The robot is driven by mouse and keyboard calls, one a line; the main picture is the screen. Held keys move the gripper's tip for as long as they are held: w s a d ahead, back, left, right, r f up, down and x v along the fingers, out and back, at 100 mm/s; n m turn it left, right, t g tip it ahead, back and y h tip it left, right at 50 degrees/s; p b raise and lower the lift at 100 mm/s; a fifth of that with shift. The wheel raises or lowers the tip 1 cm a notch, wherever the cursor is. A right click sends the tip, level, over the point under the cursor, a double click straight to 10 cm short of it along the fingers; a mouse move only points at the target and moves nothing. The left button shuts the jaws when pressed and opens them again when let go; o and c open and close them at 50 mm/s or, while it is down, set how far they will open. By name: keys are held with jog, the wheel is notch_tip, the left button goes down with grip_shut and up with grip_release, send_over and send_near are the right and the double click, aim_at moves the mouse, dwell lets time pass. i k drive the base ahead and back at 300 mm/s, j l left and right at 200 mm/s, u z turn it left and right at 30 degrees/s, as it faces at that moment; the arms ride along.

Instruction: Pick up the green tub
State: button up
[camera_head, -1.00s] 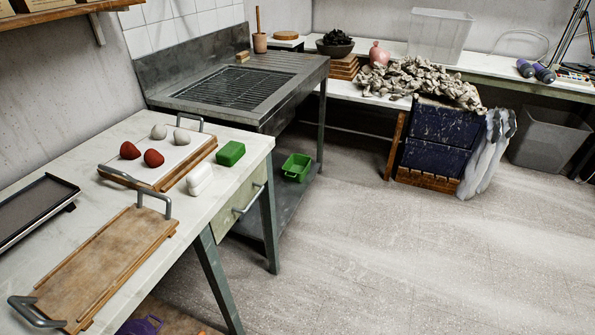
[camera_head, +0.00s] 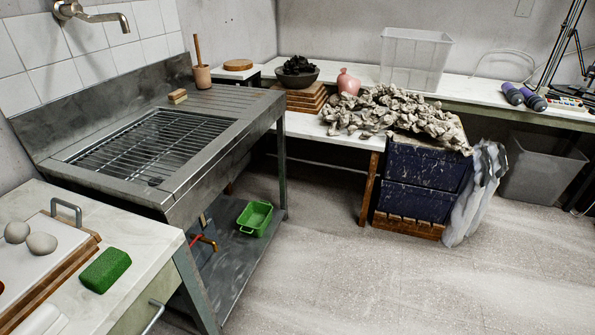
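The green tub (camera_head: 255,219) is a small open rectangular container with rim handles. It sits upright on the low grey shelf (camera_head: 240,255) under the metal sink unit, near the shelf's right edge. It looks empty from here. My gripper does not show in the head view.
The sink unit (camera_head: 180,140) stands over the shelf, its front leg (camera_head: 196,290) left of the tub. A green block (camera_head: 105,270) lies on the left table. A navy crate (camera_head: 420,185) stands right. The floor (camera_head: 370,285) is open.

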aim_at(255, 217)
jog(key=i+l, duration=0.15)
jog(key=i, duration=0.7)
jog(key=i+l, duration=0.1)
jog(key=i, duration=0.75)
jog(key=i+l+u, duration=0.15)
jog(key=i+u, duration=0.35)
jog(key=i+l+u, duration=0.25)
jog(key=u, duration=0.2)
jog(key=i+l+u, duration=0.35)
jog(key=u, duration=0.15)
jog(key=i+l+u, duration=0.25)
jog(key=l+u, duration=0.2)
jog(key=l, duration=0.2)
jog(key=i+l+u, duration=0.1)
jog(key=l+u, duration=0.4)
